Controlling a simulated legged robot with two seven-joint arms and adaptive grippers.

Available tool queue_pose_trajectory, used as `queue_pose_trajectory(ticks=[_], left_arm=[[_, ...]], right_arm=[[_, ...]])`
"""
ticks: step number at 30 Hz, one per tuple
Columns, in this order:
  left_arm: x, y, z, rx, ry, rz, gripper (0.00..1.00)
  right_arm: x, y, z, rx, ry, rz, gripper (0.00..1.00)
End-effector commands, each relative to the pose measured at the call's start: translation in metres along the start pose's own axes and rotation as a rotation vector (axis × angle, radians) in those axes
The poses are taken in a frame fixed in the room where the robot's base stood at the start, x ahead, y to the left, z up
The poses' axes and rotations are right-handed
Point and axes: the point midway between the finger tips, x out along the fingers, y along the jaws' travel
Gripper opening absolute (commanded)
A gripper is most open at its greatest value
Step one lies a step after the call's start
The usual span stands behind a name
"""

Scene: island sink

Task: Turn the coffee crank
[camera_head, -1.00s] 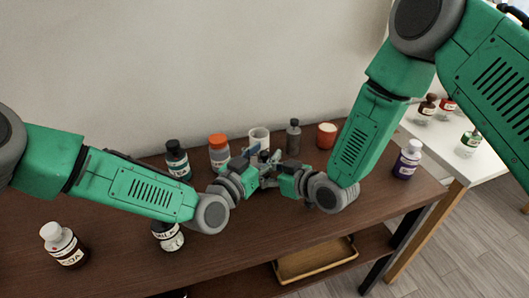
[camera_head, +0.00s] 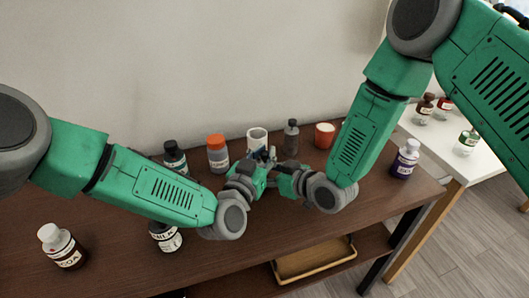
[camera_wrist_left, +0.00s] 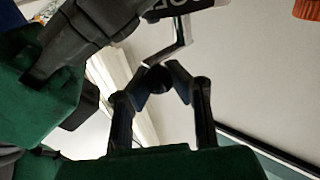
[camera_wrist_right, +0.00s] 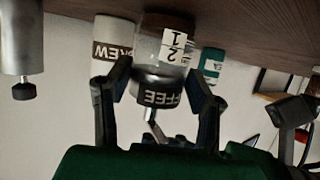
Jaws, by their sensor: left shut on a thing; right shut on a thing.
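The coffee grinder is a clear jar with a dark band marked COFFEE (camera_wrist_right: 160,92) in the right wrist view. My right gripper (camera_wrist_right: 162,100) has its fingers on either side of it and is shut on the jar. The crank is a bent silver rod (camera_wrist_left: 180,38) with a round black knob (camera_wrist_left: 158,79) in the left wrist view. My left gripper (camera_wrist_left: 160,82) is shut on the knob. In the head view both grippers meet near the table's middle, my left one (camera_head: 270,160) close to my right one, and hide most of the grinder.
On the brown table (camera_head: 110,235) stand a white BREW cup (camera_head: 257,139), an orange-capped bottle (camera_head: 218,155), a grey bottle (camera_head: 291,138), a red cup (camera_head: 325,135) and a purple bottle (camera_head: 405,160). Dark bottles (camera_head: 62,248) stand front left. A tray (camera_head: 315,262) lies below.

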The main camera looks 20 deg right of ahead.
Motion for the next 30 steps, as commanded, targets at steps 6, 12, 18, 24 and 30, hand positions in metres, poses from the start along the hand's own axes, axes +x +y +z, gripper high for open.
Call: queue_pose_trajectory(ticks=[6, 12, 18, 24, 30], left_arm=[[-0.001, 0.001, 0.0, 0.0, 0.001, 0.004, 0.26], [-0.001, 0.001, 0.0, 0.0, 0.0, 0.004, 0.41], [-0.002, 0.001, 0.0, 0.0, 0.0, 0.004, 0.41], [-0.027, 0.0, 0.001, 0.0, -0.003, 0.005, 0.41], [-0.071, 0.0, 0.001, 0.0, -0.003, 0.005, 0.41]], right_arm=[[0.001, 0.0, -0.001, -0.001, 0.001, 0.001, 0.15], [0.0, 0.0, -0.001, -0.001, 0.001, 0.001, 0.15], [0.0, 0.0, -0.001, -0.001, 0.001, 0.001, 0.15], [0.0, 0.0, -0.001, -0.001, 0.001, 0.001, 0.15], [0.0, 0.0, -0.001, -0.001, 0.001, 0.0, 0.15]])
